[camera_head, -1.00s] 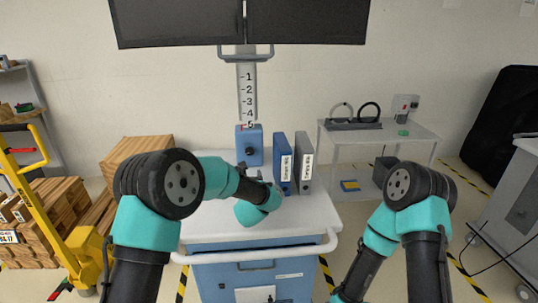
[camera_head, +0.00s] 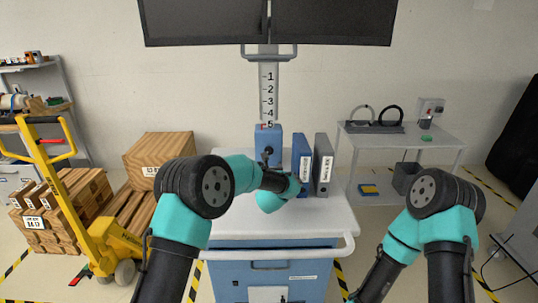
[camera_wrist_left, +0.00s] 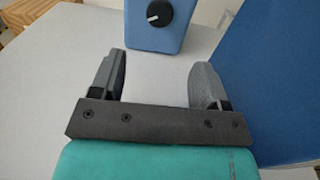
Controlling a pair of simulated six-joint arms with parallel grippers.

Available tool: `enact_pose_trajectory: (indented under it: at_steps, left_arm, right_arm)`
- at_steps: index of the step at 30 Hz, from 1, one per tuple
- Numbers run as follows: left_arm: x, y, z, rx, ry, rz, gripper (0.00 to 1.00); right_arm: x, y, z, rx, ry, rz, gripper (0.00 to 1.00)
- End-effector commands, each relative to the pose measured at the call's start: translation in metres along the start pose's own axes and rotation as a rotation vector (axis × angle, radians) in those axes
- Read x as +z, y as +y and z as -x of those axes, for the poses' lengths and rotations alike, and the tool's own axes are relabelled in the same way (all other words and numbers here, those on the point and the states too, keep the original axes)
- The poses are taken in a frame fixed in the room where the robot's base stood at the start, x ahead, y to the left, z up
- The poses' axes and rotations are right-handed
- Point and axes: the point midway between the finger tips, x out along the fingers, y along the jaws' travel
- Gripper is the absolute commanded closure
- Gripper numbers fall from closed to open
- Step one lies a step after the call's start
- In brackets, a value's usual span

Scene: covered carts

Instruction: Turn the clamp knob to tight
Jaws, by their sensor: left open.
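The clamp is a blue block (camera_head: 268,134) on the column at the back of the cart top. Its round black knob (camera_head: 267,151) faces me. In the left wrist view the knob (camera_wrist_left: 160,14) is at the top, with a white pointer mark toward its left side. My left gripper (camera_wrist_left: 159,75) is open and empty, its two grey fingers apart. It is short of the knob, which lies beyond and between the fingertips. In the head view my left wrist hides most of this gripper. My right gripper is out of view; only its arm shows.
A blue binder (camera_head: 301,160) and a grey binder (camera_head: 323,165) stand close to the right of the clamp. The blue binder fills the right of the left wrist view (camera_wrist_left: 275,75). The white cart top (camera_head: 325,218) is clear in front. Wide dark screens (camera_head: 330,22) hang above.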

Motion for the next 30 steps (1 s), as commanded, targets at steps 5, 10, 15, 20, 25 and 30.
enact_pose_trajectory:
  at_steps: [5, 10, 15, 20, 25, 30]
  left_arm:
    - [0.0, 0.001, -0.024, 0.002, -0.001, 0.001, 0.31]
    - [0.0, 0.0, -0.044, 0.002, -0.001, 0.001, 0.31]
    - [0.0, 0.001, -0.064, 0.002, -0.001, 0.001, 0.31]
    - [-0.001, 0.001, -0.08, 0.002, 0.0, 0.001, 0.31]
    - [0.0, 0.0, -0.096, 0.002, -0.001, 0.0, 0.31]
    - [0.0, 0.0, -0.108, 0.002, 0.0, -0.001, 0.31]
  right_arm:
    - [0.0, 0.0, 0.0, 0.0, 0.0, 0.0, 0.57]
    - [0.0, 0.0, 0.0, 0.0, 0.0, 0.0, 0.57]
    - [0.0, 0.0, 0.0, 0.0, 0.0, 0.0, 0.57]
    - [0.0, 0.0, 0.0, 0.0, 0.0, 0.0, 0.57]
    - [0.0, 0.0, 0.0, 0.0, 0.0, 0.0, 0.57]
    - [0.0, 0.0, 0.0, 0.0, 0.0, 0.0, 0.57]
